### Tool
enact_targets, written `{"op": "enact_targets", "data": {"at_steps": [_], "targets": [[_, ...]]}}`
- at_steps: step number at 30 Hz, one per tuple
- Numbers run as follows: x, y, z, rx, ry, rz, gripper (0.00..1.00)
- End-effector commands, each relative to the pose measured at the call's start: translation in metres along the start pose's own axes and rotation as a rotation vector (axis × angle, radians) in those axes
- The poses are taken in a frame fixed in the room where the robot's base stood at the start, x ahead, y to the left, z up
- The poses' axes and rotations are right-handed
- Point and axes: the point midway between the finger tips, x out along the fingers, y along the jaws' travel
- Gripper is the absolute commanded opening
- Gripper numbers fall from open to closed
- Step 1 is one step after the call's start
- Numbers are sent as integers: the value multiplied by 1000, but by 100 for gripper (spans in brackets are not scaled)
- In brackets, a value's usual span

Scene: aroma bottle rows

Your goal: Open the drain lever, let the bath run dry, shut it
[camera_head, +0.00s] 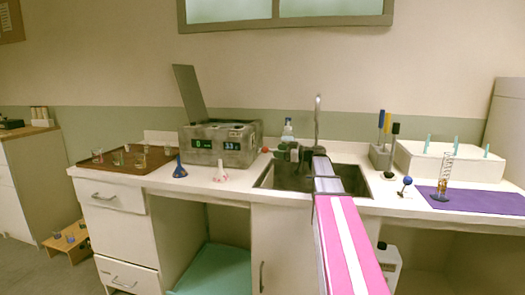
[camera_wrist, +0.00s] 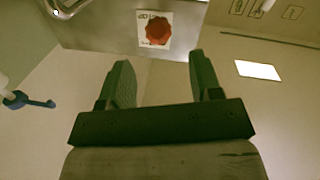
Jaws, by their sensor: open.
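The bath is a grey speckled box (camera_head: 222,143) with lit displays on its front, standing on the counter left of the sink. Its lid (camera_head: 188,93) stands raised. A red knob (camera_head: 265,150) sticks out by the bath's right side and looks like the drain lever's end. In the wrist view the red knob (camera_wrist: 158,30) shows before a white label, beyond and between my fingertips, not touched. My gripper (camera_head: 290,152) is open and empty, over the sink's back left, right of the knob. The water inside the bath is hidden.
The sink (camera_head: 350,180) lies under my arm. A blue flask (camera_head: 180,168) and a white flask (camera_head: 220,173) stand before the bath. A brown tray (camera_head: 128,164) with several glasses is at left. A soap bottle (camera_head: 288,128) stands behind my gripper.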

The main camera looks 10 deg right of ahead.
Motion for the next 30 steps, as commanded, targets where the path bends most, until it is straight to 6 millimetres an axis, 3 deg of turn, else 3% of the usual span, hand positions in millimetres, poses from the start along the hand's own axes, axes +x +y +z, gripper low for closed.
{"op": "enact_targets", "data": {"at_steps": [6, 12, 18, 26, 28, 30], "targets": [[42, 1, 0, 1, 0, -1, 58], [68, 1, 0, 2, 0, 0, 58], [80, 0, 0, 2, 0, 0, 58], [80, 0, 0, 2, 0, 1, 58], [80, 0, 0, 2, 0, 1, 42], [80, 0, 0, 2, 0, 1, 19]]}}
